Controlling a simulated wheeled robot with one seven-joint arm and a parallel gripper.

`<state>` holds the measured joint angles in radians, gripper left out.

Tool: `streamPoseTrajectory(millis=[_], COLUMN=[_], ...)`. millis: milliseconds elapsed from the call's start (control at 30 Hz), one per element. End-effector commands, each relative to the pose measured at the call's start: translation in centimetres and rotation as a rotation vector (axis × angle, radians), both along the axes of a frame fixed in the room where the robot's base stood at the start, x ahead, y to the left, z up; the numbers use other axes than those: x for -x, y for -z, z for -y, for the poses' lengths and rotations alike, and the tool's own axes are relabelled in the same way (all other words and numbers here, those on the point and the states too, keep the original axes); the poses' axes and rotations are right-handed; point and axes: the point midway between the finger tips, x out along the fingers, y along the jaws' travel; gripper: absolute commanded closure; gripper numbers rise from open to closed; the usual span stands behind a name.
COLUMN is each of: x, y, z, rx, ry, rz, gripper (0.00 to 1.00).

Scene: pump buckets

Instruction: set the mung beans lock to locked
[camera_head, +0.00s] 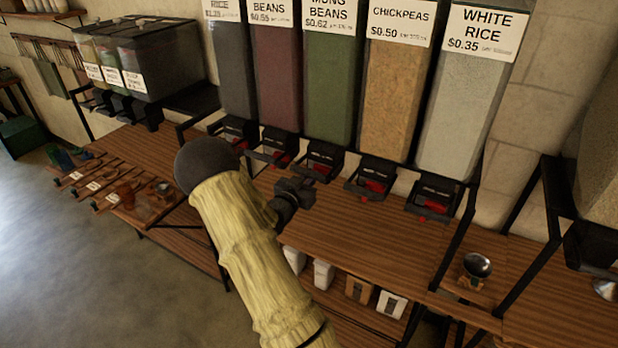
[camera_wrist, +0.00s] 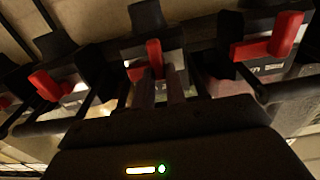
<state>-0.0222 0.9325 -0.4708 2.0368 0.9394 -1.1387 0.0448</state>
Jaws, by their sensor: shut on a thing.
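The mung beans bin (camera_head: 329,95) is the tall green bin in the middle of the row. Its black dispenser (camera_head: 322,160) sits at its foot. My gripper (camera_head: 305,187) reaches up to the front of this dispenser, and my forearm crosses the foreground. In the wrist view the red lock lever (camera_wrist: 153,52) stands roughly upright between my gripper's fingers (camera_wrist: 159,80), which are shut on it. The lever's lower part is hidden by the fingers. In the head view this lever is mostly hidden by the gripper.
Neighbouring red levers show left (camera_wrist: 45,85) and right (camera_wrist: 267,42) in the wrist view, close to my gripper. The chickpeas dispenser (camera_head: 372,178) and white rice dispenser (camera_head: 433,198) stand to the right. A wooden counter (camera_head: 365,237) lies below, with a metal scoop (camera_head: 477,265) at right.

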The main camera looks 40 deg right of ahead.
Motion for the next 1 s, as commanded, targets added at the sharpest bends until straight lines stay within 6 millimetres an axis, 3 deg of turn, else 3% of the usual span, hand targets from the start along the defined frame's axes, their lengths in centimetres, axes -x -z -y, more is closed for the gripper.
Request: streamPoseTrajectory(millis=[400, 667, 700, 800, 1000], x=[2.4, 2.6, 2.6, 2.6, 2.5], y=[0.1, 0.0, 0.0, 0.0, 0.0], z=[1.0, 1.1, 1.1, 1.1, 1.0], rx=[0.001, -0.001, -0.001, -0.001, -0.001], ry=[0.001, 0.004, 0.004, 0.004, 0.002], rz=[0.0, -0.001, -0.001, -0.001, 0.0], gripper=[1.0, 1.0, 0.83, 0.65, 0.65])
